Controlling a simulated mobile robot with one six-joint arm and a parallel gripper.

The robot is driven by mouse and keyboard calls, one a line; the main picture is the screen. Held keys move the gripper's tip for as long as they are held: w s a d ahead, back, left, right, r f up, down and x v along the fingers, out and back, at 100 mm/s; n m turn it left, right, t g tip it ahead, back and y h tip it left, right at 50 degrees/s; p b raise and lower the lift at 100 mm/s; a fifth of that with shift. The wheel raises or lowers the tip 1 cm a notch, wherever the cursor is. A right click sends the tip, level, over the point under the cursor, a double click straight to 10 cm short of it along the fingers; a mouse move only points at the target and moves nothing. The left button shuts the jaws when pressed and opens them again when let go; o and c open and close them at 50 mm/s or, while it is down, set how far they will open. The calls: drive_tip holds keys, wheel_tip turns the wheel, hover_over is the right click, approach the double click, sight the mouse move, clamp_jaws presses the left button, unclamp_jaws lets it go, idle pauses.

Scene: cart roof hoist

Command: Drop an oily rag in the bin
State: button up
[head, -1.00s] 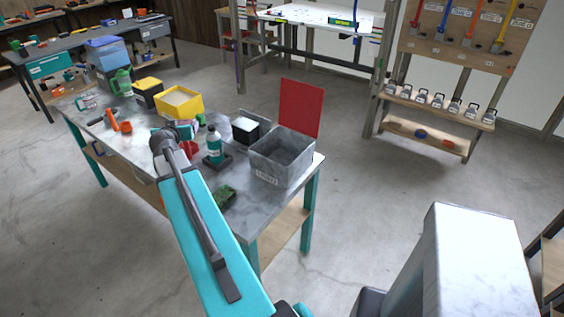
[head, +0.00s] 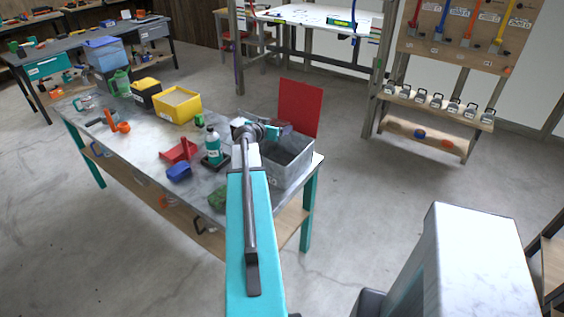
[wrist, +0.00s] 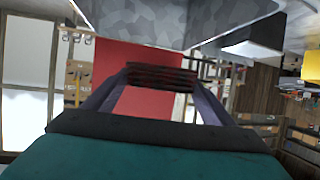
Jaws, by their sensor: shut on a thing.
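The grey metal bin (head: 295,172) stands at the right end of the workbench, with its red lid (head: 300,107) raised behind it. My gripper (head: 277,131) is above the bin's opening, toward its back side. It is shut on a dark red rag (head: 285,126). In the wrist view the rag (wrist: 160,76) shows as a dark folded strip between the fingertips, with the red lid (wrist: 118,52) beyond. A mottled grey metal surface, apparently the bin (wrist: 150,18), fills the top of that view. My arm hides part of the bin's left side.
On the workbench (head: 140,143) are a blue cloth (head: 179,171), a green cloth (head: 217,198), a teal bottle (head: 213,146), a red dustpan-like item (head: 180,151) and a yellow box (head: 177,104). Open floor lies to the bench's right.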

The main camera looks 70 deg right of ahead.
drive_tip(key=shift+s+d+f, duration=0.1)
drive_tip(key=shift+s+d, duration=0.15)
drive_tip(key=shift+s, duration=0.25)
drive_tip(key=shift+s+d+f, duration=0.1)
drive_tip(key=shift+s+d, duration=0.1)
drive_tip(key=shift+s, duration=0.3)
drive_tip(key=shift+f, duration=0.1)
drive_tip(key=shift+f, duration=2.85)
drive_tip(key=o, duration=1.1)
drive_tip(key=shift+w+a, duration=0.1)
drive_tip(key=shift+a, duration=0.1)
